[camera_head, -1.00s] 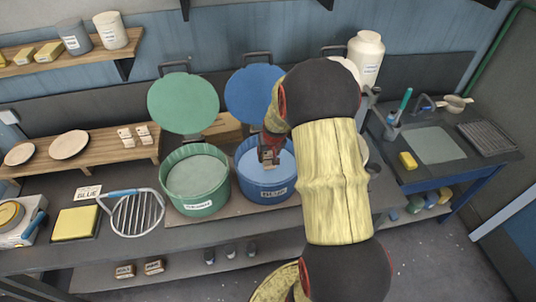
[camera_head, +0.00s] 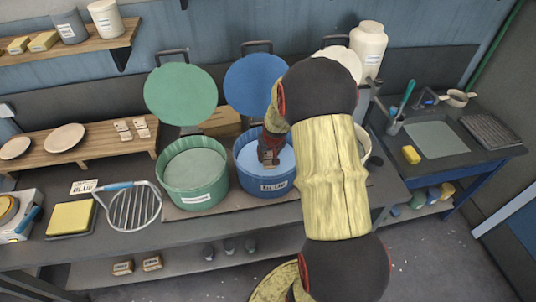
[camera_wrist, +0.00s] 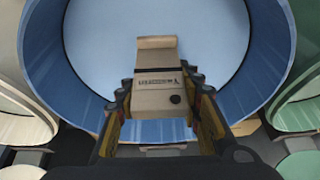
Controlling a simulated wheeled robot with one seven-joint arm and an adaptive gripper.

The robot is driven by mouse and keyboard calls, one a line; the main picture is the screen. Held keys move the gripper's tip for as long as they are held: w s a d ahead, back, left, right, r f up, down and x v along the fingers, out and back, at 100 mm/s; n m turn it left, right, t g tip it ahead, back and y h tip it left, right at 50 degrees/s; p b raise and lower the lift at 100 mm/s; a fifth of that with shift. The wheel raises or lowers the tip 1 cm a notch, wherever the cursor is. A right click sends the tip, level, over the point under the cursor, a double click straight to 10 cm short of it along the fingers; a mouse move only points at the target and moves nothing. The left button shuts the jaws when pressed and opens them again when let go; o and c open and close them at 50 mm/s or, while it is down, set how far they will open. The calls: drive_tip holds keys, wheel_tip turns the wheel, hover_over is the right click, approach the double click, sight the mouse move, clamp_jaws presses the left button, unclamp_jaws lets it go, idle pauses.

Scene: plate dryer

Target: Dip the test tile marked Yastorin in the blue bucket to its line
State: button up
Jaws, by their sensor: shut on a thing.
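My gripper (camera_head: 268,158) is shut on a small pale test tile (camera_wrist: 156,90), held by its near end. The tile bears a dark hole and a label too small to read surely. In the wrist view my gripper's fingers (camera_wrist: 160,100) grip it from both sides. The blue bucket (camera_head: 262,184) stands open on the bench, with pale blue liquid (camera_wrist: 220,50) in it and a label on its front. The tile is over the liquid, inside the rim in both views. I cannot tell whether its far end touches the liquid.
A green bucket (camera_head: 195,196) stands close on the left; a pale bucket (camera_head: 366,142) is partly hidden behind my arm. Round lids (camera_head: 255,85) stand up behind the buckets. More tiles (camera_head: 132,130) rest on a wooden shelf at left. A wire rack (camera_head: 134,210) lies on the bench.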

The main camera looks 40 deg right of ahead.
drive_tip(key=shift+f+b, duration=1.55)
drive_tip(key=shift+f, duration=0.6)
drive_tip(key=shift+f+b, duration=0.35)
drive_tip(key=shift+b, duration=0.05)
drive_tip(key=shift+r, duration=0.1)
wheel_tip(320, 180, up, 14)
drive_tip(key=p, duration=0.8)
idle(1.6)
idle(1.8)
